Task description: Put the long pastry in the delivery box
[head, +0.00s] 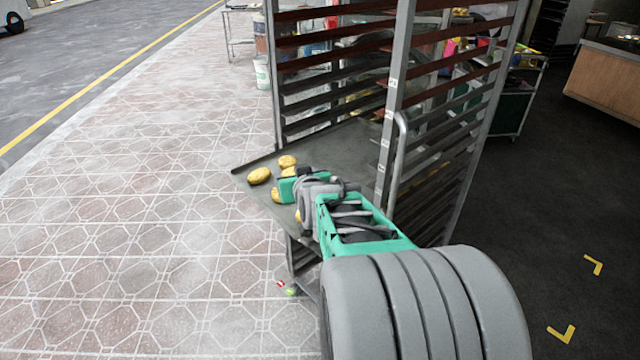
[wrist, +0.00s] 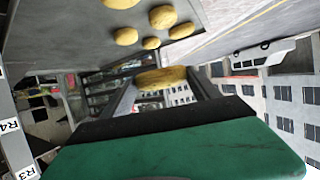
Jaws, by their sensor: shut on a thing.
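My gripper (head: 292,188) is over the front part of the tray. In the wrist view, my gripper (wrist: 162,82) is shut on a golden elongated pastry (wrist: 162,77), held crosswise between the two fingers. Several other golden pastries (wrist: 162,16) lie on the tray in that view. In the head view, pastries (head: 259,176) lie around my gripper, which hides part of them; I cannot tell there which one is held. I cannot make out a delivery box in either view.
A grey tray (head: 248,171) sticks out from a tall metal rack (head: 392,110) with many shelves. The rack's upright and handle (head: 402,135) stand close to my arm. Open paved ground (head: 130,230) lies left; a dark floor (head: 560,200) lies right.

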